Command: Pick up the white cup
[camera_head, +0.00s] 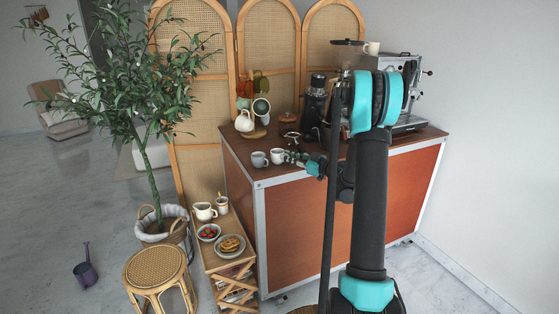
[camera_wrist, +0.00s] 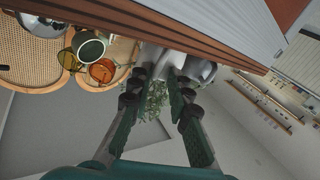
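The white cup (camera_head: 277,156) stands on the dark wooden counter top (camera_head: 240,143) near its front left corner. A grey cup (camera_head: 259,159) stands just left of it. My gripper (camera_head: 292,156) is to the right of the white cup, low over the counter and very close to it. In the wrist view, which is strongly rolled, my gripper (camera_wrist: 158,76) has its fingers apart. The white cup (camera_wrist: 150,56) shows just beyond and between the fingertips, partly hidden by them. The grey cup (camera_wrist: 200,70) shows beside it. I cannot tell whether a finger touches the white cup.
A white pitcher (camera_head: 244,121) stands behind the cups. A grinder (camera_head: 315,98) and espresso machine (camera_head: 408,90) are farther right, with another pale cup (camera_head: 371,48) on top. A low wooden stand (camera_head: 214,264) with plates and a stool (camera_head: 155,268) are left of the counter.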

